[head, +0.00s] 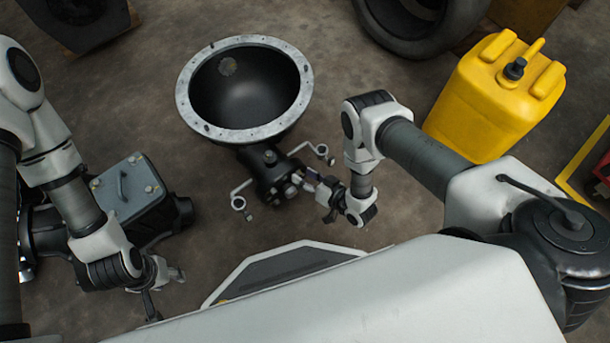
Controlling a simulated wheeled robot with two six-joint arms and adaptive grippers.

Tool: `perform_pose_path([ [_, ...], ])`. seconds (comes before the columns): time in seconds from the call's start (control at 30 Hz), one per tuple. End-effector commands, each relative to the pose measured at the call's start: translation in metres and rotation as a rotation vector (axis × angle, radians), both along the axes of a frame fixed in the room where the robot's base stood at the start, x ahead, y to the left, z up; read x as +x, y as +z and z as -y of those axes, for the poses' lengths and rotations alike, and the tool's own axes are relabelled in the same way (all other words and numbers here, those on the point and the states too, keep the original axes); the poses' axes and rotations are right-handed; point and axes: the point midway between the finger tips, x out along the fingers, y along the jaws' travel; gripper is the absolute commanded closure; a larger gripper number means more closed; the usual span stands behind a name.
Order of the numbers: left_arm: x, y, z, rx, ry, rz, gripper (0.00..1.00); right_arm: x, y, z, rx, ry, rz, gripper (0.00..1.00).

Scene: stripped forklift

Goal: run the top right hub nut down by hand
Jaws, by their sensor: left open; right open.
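The black hub (272,178) sticks out below a large round black housing with a speckled grey flange (190,95). Small bright nuts or studs show on the hub's end face, too small to tell apart one by one. My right gripper (308,184) comes in from the right, open, with its fingertips at the upper right of the hub face. I cannot tell whether the fingers touch the top right nut, which is largely hidden by them. My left gripper (163,292) is open and empty at the lower left, well away from the hub.
Thin bent rods with end fittings (239,202) (322,150) stick out on both sides of the hub. A grey-lidded machine block (128,188) stands left, a yellow jerrycan (490,100) right. Concrete floor around the hub is mostly clear.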

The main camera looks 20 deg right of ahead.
Motion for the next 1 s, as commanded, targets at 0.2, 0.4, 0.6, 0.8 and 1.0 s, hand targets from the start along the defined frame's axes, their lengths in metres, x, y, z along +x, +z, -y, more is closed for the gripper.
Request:
perform_pose_path([
  [0.2, 0.000, 0.000, 0.000, 0.000, 0.000, 0.000, 0.53, -0.034, 0.013, 0.021, -0.002, -0.002, -0.005, 0.51],
  [0.4, 0.000, 0.000, 0.000, 0.000, 0.000, 0.000, 0.53, -0.075, 0.031, 0.044, -0.001, -0.005, -0.006, 0.51],
  [0.6, 0.000, 0.000, 0.000, 0.000, 0.000, 0.000, 0.53, -0.094, 0.040, 0.055, 0.000, -0.002, -0.001, 0.51],
  [0.8, 0.000, 0.000, 0.000, 0.000, 0.000, 0.000, 0.53, -0.095, 0.040, 0.055, 0.000, -0.001, -0.001, 0.51],
  [1.0, 0.000, 0.000, 0.000, 0.000, 0.000, 0.000, 0.53, -0.081, 0.048, 0.055, 0.000, -0.001, 0.024, 0.51],
])
